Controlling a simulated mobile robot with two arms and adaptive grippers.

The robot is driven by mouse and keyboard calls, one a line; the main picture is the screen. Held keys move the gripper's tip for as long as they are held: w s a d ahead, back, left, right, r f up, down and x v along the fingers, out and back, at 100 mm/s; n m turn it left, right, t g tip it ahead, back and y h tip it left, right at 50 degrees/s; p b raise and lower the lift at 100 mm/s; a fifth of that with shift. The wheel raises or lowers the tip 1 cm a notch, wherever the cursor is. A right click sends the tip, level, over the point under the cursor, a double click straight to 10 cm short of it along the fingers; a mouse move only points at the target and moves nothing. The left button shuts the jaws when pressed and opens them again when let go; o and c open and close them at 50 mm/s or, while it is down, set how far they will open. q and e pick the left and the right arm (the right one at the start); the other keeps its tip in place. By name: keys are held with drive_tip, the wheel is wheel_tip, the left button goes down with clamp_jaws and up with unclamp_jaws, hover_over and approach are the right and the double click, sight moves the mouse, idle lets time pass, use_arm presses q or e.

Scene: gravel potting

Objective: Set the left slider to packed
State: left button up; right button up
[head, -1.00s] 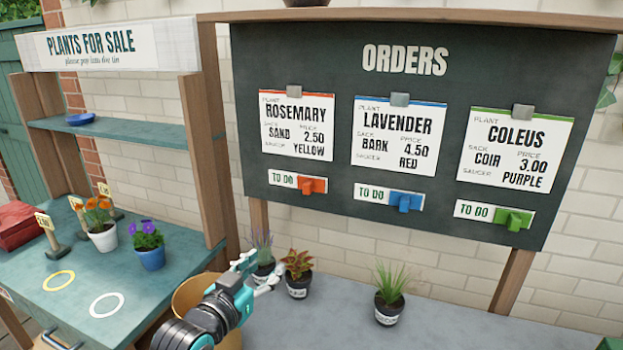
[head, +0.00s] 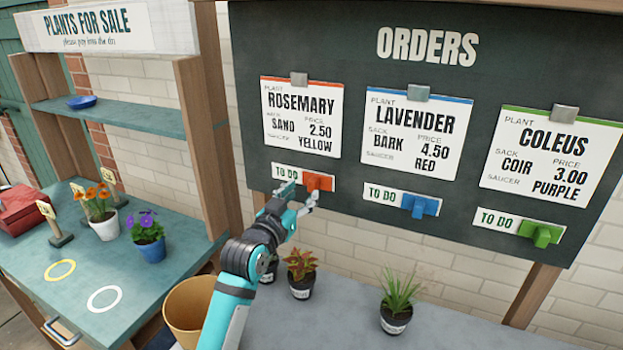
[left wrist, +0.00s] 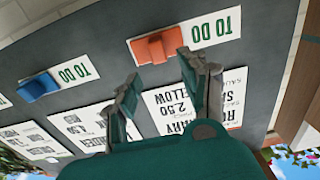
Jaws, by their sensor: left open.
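The left slider is an orange knob (head: 318,181) under the Rosemary card. It sits at the right end of its white strip, with the words TO DO (head: 285,172) showing to its left. My left gripper (head: 298,195) is raised in front of this strip, open and empty. In the left wrist view, upside down, the orange knob (left wrist: 155,48) lies just beyond and between the spread fingertips (left wrist: 160,72). Contact cannot be told. My right gripper is in neither view.
A blue slider (head: 420,206) and a green slider (head: 541,233) sit to the right, both showing TO DO. Below the orders board stand small potted plants, including a coleus (head: 301,272) and a grassy one (head: 396,300). A tan bucket (head: 187,312) is beside my arm.

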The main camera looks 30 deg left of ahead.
sight(311, 183)
use_arm(q)
drive_tip(key=w, duration=0.3)
drive_tip(key=shift+w+a+r+p, duration=0.1)
drive_tip(key=shift+w+r+p, duration=0.1)
drive_tip(key=shift+p, duration=0.1)
drive_tip(key=shift+w+f, duration=0.15)
drive_tip(key=shift+w, duration=1.15)
drive_tip(key=c, duration=0.5)
drive_tip(key=shift+a, duration=0.1)
clamp_jaws()
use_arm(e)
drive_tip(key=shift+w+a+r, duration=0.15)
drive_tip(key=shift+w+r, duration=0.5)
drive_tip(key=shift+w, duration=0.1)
